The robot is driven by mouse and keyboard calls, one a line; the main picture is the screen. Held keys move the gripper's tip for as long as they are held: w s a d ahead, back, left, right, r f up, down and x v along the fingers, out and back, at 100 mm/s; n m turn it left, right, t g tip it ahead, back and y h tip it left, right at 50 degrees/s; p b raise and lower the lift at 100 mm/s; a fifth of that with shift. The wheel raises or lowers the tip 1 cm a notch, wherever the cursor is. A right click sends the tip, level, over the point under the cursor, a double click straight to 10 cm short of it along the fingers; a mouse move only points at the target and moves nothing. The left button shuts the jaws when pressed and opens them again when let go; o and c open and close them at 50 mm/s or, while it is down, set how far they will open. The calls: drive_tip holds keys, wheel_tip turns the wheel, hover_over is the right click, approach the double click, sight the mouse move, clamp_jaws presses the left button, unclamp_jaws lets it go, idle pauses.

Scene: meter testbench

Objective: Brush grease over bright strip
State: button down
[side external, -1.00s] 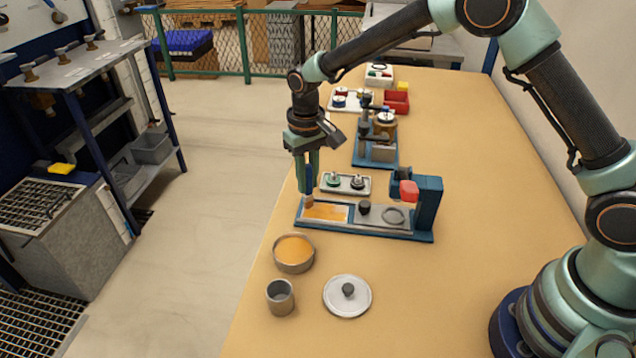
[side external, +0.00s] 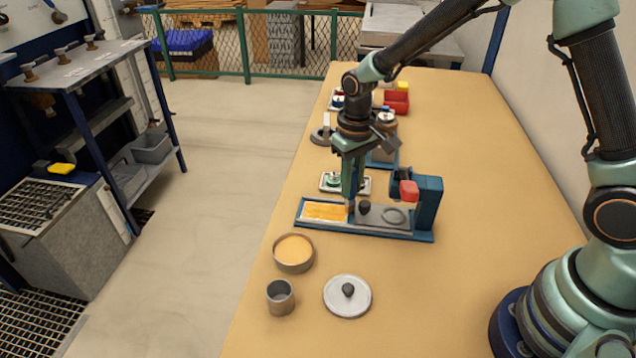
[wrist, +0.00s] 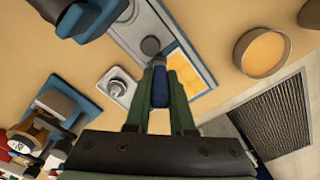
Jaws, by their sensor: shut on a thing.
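My gripper (side external: 352,178) is shut on a brush with a blue handle (wrist: 160,86). The brush points down at the right end of the bright strip (side external: 325,211); its bristles are mostly hidden, and I cannot tell whether they touch. The strip is coated orange-yellow, with paler streaks and light edges. It lies in the left part of a blue-based fixture (side external: 375,233), and in the wrist view its orange surface (wrist: 190,75) shows beside my fingers. A round dish of orange grease (side external: 293,252) stands in front of the fixture.
A dark knob (side external: 365,207) and a blue post with a red block (side external: 409,190) stand on the fixture, right of the brush. A grey cup (side external: 280,297) and a round lid (side external: 347,296) lie nearer. A small tray (side external: 331,184) sits behind. The right of the table is clear.

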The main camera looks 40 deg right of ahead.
drive_tip(key=shift+a+r, duration=0.1)
drive_tip(key=shift+r, duration=3.9)
drive_tip(key=shift+w, duration=0.1)
